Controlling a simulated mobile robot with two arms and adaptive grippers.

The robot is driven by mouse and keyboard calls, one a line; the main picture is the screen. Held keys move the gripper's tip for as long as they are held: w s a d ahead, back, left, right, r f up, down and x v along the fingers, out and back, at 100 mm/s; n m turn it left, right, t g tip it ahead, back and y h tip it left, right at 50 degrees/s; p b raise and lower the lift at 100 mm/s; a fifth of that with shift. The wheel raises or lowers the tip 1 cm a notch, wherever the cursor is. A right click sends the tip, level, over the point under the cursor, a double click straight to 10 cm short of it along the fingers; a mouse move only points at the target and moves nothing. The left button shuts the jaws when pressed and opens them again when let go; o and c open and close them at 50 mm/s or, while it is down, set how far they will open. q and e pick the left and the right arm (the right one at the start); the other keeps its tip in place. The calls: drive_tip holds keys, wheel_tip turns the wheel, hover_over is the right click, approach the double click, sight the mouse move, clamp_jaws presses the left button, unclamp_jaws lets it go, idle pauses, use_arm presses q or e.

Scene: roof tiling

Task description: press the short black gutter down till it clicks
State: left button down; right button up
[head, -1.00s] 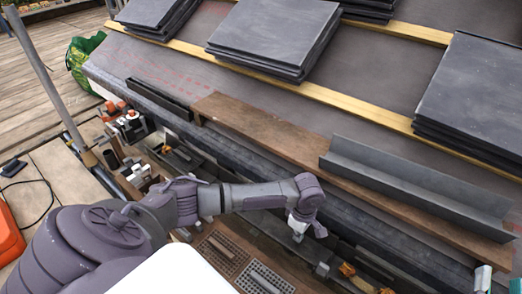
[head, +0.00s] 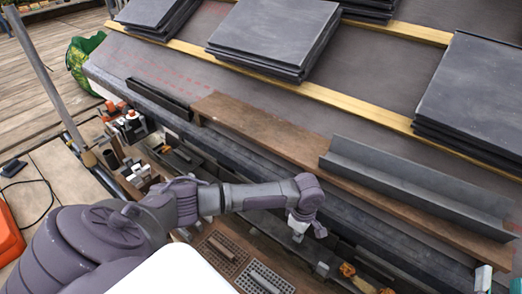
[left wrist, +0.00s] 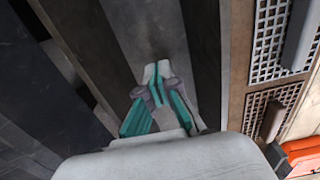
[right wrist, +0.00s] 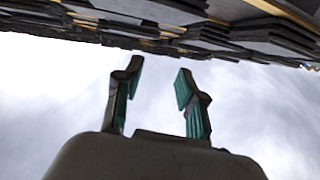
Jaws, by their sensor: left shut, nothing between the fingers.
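A short black gutter piece (head: 158,98) lies along the roof's lower edge at the left of the head view, beside the brown board's end. My left gripper (head: 298,232) points down at the eave, well to the right of that piece. In the left wrist view its fingers (left wrist: 158,78) are together and empty, above a grey channel-like strip (left wrist: 145,30) between dark bands; I cannot tell whether they touch it. My right gripper (right wrist: 158,72) is open and empty against the sky in the right wrist view. I cannot make it out in the head view.
A long grey gutter (head: 415,185) lies on the brown board (head: 265,135). Slate stacks (head: 275,35) stand on the roof above yellow battens (head: 385,115). Below the eave are perforated trays (head: 222,252) and small tools (head: 130,125). An orange case (head: 8,238) is at the left.

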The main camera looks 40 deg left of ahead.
use_arm(q)
drive_tip(key=shift+f, duration=0.65)
use_arm(e)
drive_tip(key=shift+s+a+r+t, duration=0.15)
drive_tip(key=shift+r+t, duration=0.35)
drive_tip(key=shift+r, duration=0.3)
use_arm(q)
drive_tip(key=shift+f+b, duration=0.35)
drive_tip(key=shift+f, duration=0.1)
use_arm(e)
drive_tip(key=shift+s+r+t+y, duration=0.3)
drive_tip(key=shift+r+y, duration=0.1)
drive_tip(key=shift+r, duration=0.05)
drive_tip(key=shift+f, duration=0.1)
